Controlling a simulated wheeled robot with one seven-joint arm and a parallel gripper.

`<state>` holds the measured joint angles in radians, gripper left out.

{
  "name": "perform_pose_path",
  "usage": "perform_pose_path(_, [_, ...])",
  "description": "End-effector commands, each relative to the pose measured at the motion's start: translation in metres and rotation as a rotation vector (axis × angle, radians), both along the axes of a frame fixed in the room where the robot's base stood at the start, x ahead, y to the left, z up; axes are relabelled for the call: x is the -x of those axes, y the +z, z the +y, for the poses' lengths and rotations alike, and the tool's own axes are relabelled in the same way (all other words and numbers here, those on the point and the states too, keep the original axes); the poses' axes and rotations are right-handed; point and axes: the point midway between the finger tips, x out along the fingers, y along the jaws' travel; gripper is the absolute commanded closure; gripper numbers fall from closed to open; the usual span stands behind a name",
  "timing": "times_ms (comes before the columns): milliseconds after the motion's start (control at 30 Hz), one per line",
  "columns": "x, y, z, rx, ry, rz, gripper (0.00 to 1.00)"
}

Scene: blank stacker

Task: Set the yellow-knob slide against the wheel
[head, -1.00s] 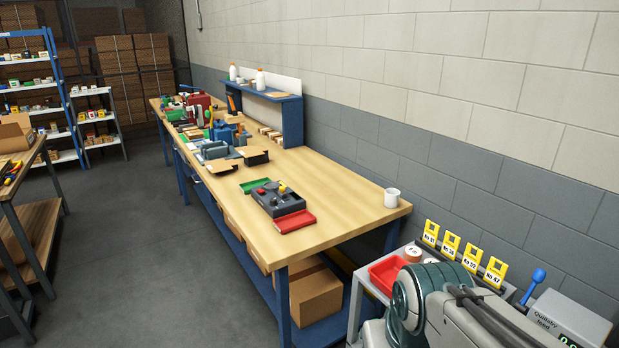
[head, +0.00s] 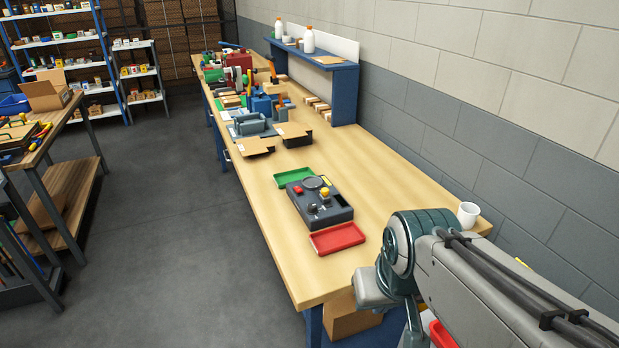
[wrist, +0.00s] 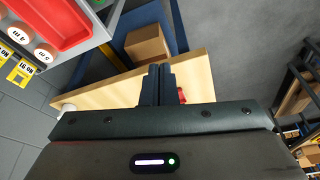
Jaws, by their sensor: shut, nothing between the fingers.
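A dark grey box (head: 340,216) lies on the wooden workbench between a green tray and a red tray. On its top are a round grey disc (head: 314,183), which looks like the wheel, a small yellow knob (head: 325,182) by the disc's right edge, a red knob (head: 298,189) and dark knobs. Whether the yellow knob's slide touches the wheel is too small to tell. My gripper (wrist: 158,68) is shut and empty in the wrist view, over the bench's near end. In the head view its fingers do not show clearly. The grey box is not visible in the wrist view.
The red tray (head: 337,238) lies at the box's near side, the green tray (head: 293,177) at its far side. A white mug (head: 468,214) stands near the right edge. Card boxes and tools crowd the far bench. Bare wood (head: 385,190) lies right of the box.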

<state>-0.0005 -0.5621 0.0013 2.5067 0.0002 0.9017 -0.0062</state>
Motion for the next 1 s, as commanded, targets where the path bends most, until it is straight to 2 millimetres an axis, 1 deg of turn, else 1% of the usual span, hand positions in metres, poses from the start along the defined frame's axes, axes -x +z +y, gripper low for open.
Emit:
perform_pose_path(367, [0.0, 0.0, 0.0, -0.001, -0.001, 0.0, 1.0])
perform_pose_path(467, [-0.008, 0.001, 0.001, -0.014, -0.011, -0.005, 1.0])
perform_pose_path(533, [-0.022, 0.003, 0.002, -0.036, -0.031, -0.014, 1.0])
perform_pose_path(567, [-0.031, 0.004, 0.003, -0.048, -0.04, -0.02, 1.0])
perform_pose_path(667, [-0.069, 0.008, 0.005, -0.101, -0.095, -0.044, 1.0])
perform_pose_path(700, [-0.088, 0.009, 0.005, -0.125, -0.122, -0.056, 1.0])
perform_pose_path(767, [-0.118, 0.009, 0.004, -0.161, -0.169, -0.076, 1.0])
perform_pose_path(800, [-0.138, 0.01, 0.003, -0.184, -0.199, -0.091, 1.0])
perform_pose_path(867, [-0.168, 0.008, 0.001, -0.215, -0.245, -0.112, 1.0])
perform_pose_path(900, [-0.187, 0.006, -0.001, -0.234, -0.275, -0.126, 1.0])
perform_pose_path(967, [-0.217, 0.002, -0.005, -0.26, -0.322, -0.148, 1.0])
perform_pose_path(1000, [-0.237, -0.002, -0.007, -0.276, -0.353, -0.163, 1.0])
